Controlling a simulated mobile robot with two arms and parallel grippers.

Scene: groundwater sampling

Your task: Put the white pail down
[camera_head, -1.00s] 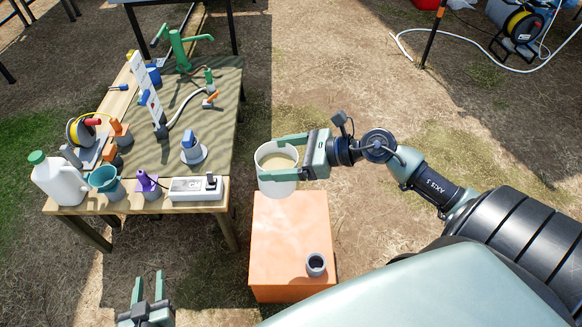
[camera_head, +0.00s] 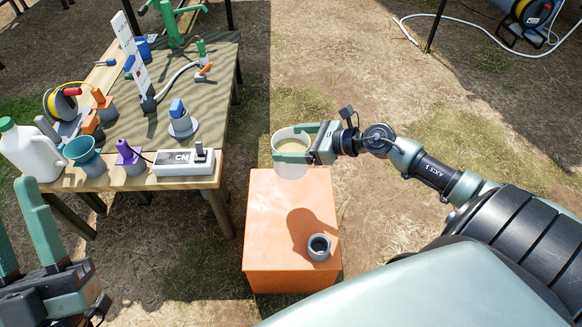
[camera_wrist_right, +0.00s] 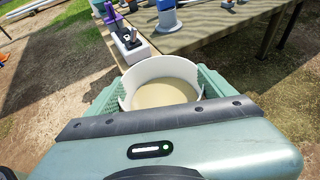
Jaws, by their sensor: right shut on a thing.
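The white pail (camera_head: 291,171) holds a pale tan content and is upright at the far edge of the orange box (camera_head: 265,235). My right gripper (camera_head: 285,147) is shut on it, with green fingers on either side of its wall. The pail also shows in the right wrist view (camera_wrist_right: 160,68), between both fingers. A shadow of the pail and gripper falls on the box top. I cannot tell whether the pail's bottom touches the box. My left gripper (camera_head: 22,225) is open and empty at the lower left.
A small grey cup (camera_head: 319,247) stands on the box's near right part. A wooden table (camera_head: 205,125) on the left carries a white jug (camera_head: 32,155), a teal funnel (camera_head: 84,152), a white power strip (camera_head: 183,168) and several other items. The box top's middle is bare.

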